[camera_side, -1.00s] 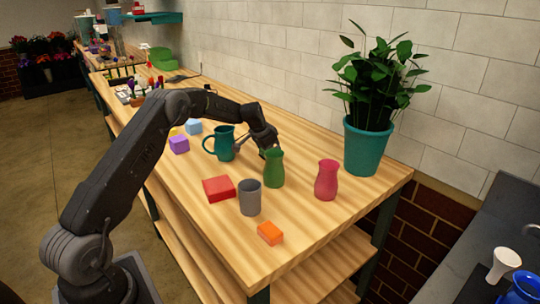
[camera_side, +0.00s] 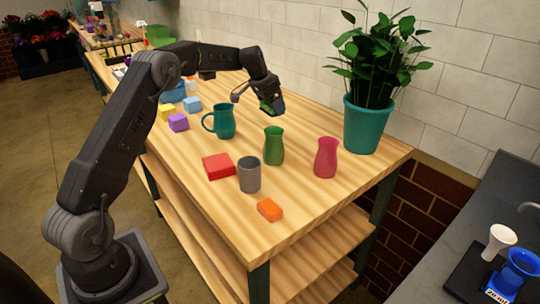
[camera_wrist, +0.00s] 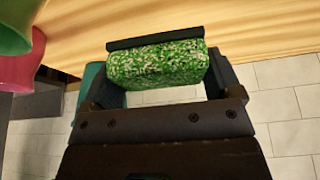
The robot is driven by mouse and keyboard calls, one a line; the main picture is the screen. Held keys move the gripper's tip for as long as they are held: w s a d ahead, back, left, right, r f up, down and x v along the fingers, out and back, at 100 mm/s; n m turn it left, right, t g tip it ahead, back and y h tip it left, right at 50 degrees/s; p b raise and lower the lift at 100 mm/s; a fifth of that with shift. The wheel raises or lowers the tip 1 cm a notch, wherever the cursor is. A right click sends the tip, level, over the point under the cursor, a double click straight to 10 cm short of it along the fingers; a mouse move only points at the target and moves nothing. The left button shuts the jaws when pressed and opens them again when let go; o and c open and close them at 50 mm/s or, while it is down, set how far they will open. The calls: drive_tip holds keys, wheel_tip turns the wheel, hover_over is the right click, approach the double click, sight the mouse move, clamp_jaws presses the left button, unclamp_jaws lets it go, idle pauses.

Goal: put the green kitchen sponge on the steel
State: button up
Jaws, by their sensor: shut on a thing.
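The green kitchen sponge (camera_wrist: 157,65), speckled with lighter flecks, is held between the jaws of my gripper (camera_wrist: 155,62) in the wrist view. In the side view my gripper (camera_side: 270,102) is raised above the wooden table behind the green vase, and the sponge shows as a small dark green patch (camera_side: 273,107) at its tip. The sponge is clear of the tabletop. A dark grey counter (camera_side: 455,215), seemingly the steel, lies at the right edge of the side view, beyond the table's end and apart from the sponge.
On the table (camera_side: 325,210) stand a green vase (camera_side: 274,147), pink vase (camera_side: 326,158), teal mug (camera_side: 222,121), grey cup (camera_side: 249,175), red block (camera_side: 218,166), orange block (camera_side: 269,210) and potted plant (camera_side: 366,125). A white cup (camera_side: 499,240) and blue container (camera_side: 519,270) occupy the counter.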

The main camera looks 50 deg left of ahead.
sight(282, 129)
drive_tip(key=shift+m+h, duration=0.3)
drive_tip(key=shift+m, duration=0.2)
drive_tip(key=s+d, duration=0.1)
drive_tip(key=d, duration=0.3)
drive_tip(key=s+d+r, duration=0.1)
drive_tip(key=s+d, duration=0.1)
drive_tip(key=d, duration=0.2)
drive_tip(key=s+d, duration=0.2)
drive_tip(key=d, duration=0.2)
drive_tip(key=shift+s+d+r, duration=0.25)
drive_tip(key=shift+d+r, duration=0.15)
drive_tip(key=s+d+f+m, duration=0.1)
drive_tip(key=s+d+f, duration=0.1)
drive_tip(key=s+d, duration=0.75)
drive_tip(key=shift+n, duration=0.4)
drive_tip(key=w+a, duration=0.6)
drive_tip(key=a, duration=0.1)
drive_tip(key=w+a+r, duration=0.1)
drive_tip(key=w+a, duration=0.2)
drive_tip(key=shift+w+a, duration=0.4)
drive_tip(key=shift+n, duration=0.6)
drive_tip(key=w+a, duration=0.1)
drive_tip(key=a, duration=0.3)
drive_tip(key=w+a, duration=0.2)
drive_tip(key=a, duration=0.2)
drive_tip(key=w+a+f, duration=0.1)
drive_tip(key=w+a, duration=0.1)
drive_tip(key=a, duration=0.3)
drive_tip(key=shift+w, duration=0.2)
